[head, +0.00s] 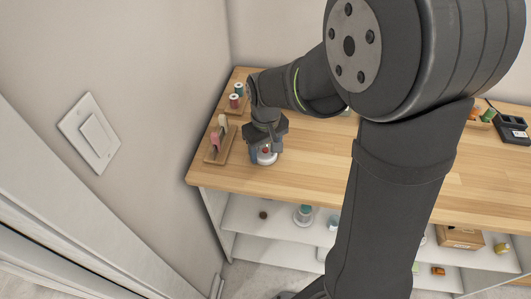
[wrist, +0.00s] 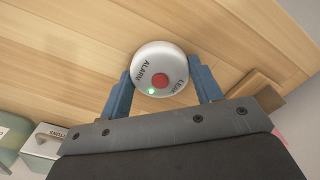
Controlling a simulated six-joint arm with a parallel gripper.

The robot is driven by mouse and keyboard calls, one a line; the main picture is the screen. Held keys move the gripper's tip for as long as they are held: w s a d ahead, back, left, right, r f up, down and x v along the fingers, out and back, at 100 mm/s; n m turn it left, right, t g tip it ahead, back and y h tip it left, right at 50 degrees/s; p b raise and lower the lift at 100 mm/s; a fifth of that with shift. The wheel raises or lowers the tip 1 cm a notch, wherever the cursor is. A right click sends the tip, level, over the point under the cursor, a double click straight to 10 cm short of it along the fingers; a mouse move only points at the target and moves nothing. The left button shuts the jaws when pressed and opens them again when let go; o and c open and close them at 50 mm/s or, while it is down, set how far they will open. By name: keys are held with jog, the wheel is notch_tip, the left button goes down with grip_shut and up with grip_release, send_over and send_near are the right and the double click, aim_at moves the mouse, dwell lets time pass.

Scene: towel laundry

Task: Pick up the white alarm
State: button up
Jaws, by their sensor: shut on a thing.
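The white alarm (wrist: 152,58) is a round disc with a red button in its middle, a small green light and the printed words ALARM and LEAK. It shows in the wrist view between the two blue fingers of my gripper (wrist: 163,88), which are shut on it from both sides. In the head view the alarm (head: 267,157) is small, under my gripper (head: 263,152), near the left front of the wooden table. My gripper hides part of it there. I cannot tell whether it touches the tabletop.
The wooden table (head: 320,165) has free room to the right of my gripper. A wooden tray (head: 218,154) with pink and pale items stands close to the left, near the wall. Thread spools (head: 236,97) are behind it. Shelves below the table hold several small things.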

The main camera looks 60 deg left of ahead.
jog(key=shift+r, duration=0.55)
jog(key=r, duration=0.3)
jog(key=shift+w+d+r, duration=0.4)
jog(key=w+d+r, duration=0.6)
jog(key=d, duration=0.1)
jog(key=w+a+r, duration=0.3)
jog(key=w+a, duration=0.3)
jog(key=w, duration=0.5)
jog(key=w+a+r, duration=0.3)
jog(key=w+a, duration=0.4)
jog(key=w, duration=0.4)
jog(key=shift+n, duration=0.3)
jog(key=s+a+f, duration=0.1)
jog(key=a+f, duration=0.1)
jog(key=a, duration=0.1)
jog(key=s+a+f, duration=0.2)
jog(key=a, duration=0.1)
jog(key=s+a+f, duration=0.2)
jog(key=a, duration=0.1)
jog(key=shift+s+a+f, duration=0.15)
jog(key=shift+a+f, duration=0.1)
jog(key=shift+a, duration=0.1)
jog(key=shift+f, duration=1.95)
jog(key=shift+f, duration=0.1)
